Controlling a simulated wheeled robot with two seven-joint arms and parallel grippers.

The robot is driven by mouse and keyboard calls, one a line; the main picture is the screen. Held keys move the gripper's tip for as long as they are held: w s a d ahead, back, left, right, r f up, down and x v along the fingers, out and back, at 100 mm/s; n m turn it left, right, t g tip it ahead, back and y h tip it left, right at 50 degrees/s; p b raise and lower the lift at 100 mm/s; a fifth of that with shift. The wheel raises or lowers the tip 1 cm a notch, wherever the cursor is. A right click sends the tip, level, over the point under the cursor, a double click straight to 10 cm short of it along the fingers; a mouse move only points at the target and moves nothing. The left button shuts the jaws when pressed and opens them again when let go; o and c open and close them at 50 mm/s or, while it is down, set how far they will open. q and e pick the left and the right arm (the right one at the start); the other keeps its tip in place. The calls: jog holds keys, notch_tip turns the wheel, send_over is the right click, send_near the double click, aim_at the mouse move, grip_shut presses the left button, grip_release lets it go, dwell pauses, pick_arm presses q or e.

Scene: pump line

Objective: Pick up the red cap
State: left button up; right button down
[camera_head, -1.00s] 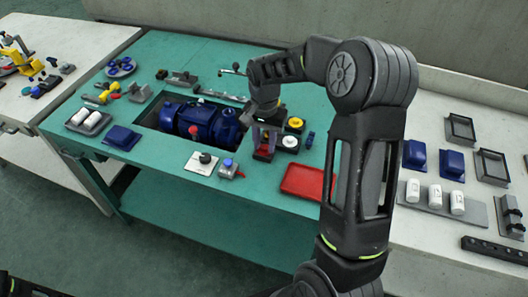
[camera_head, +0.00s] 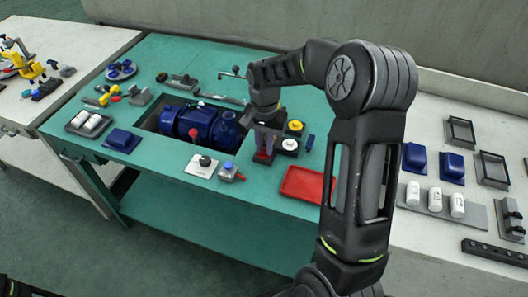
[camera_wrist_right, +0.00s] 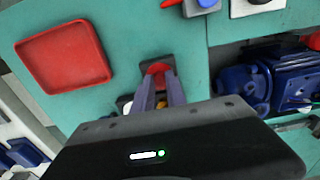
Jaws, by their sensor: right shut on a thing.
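The red cap (camera_head: 262,156) is at a dark block on the green table, beside the yellow cap (camera_head: 296,125) and the white cap (camera_head: 290,144). My right gripper (camera_head: 265,143) points down over it, with its fingers closed on the red cap. In the right wrist view the red cap (camera_wrist_right: 157,69) shows between the tips of the right gripper (camera_wrist_right: 160,84). The fingers hide part of the cap. I cannot tell whether it is clear of the block. My left gripper is not in view.
A red tray (camera_head: 305,185) lies to the right on the green table. A blue pump (camera_head: 200,122) sits in the recess to the left. A block with a blue knob (camera_head: 228,170) and a plate with a dark knob (camera_head: 203,163) stand in front.

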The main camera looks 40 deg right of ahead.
aim_at(264, 150)
jog(key=shift+r+p, duration=0.5)
jog(key=shift+r, duration=0.2)
dwell(0.6)
jog(key=shift+r+p, duration=1.55)
jog(key=shift+r, duration=0.65)
